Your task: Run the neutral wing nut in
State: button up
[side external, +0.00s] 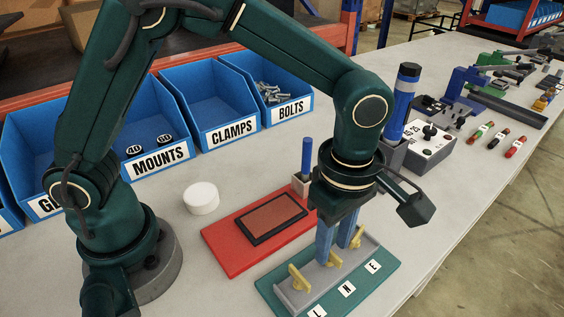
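A grey terminal block with a green base (385,277) stands at the front right, with labels L, N and E along its front. A brass wing nut (299,277) sits at L, the neutral wing nut (334,261) at N, and another (357,241) at E. My gripper (336,252) points straight down over the block. Its two blue fingers are apart, with their tips low at the N wing nut, which they partly hide. I cannot tell whether they touch it.
A red tray (225,260) with a dark-framed brown pad lies left of the block. A white round lid (201,198) is farther left. Blue bins for mounts, clamps and bolts (270,95) line the back. A blue-and-black tool (402,100) stands in a holder behind my wrist.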

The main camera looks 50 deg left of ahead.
jog(key=shift+f, duration=0.7)
grip_shut()
jog(key=shift+m, duration=0.3)
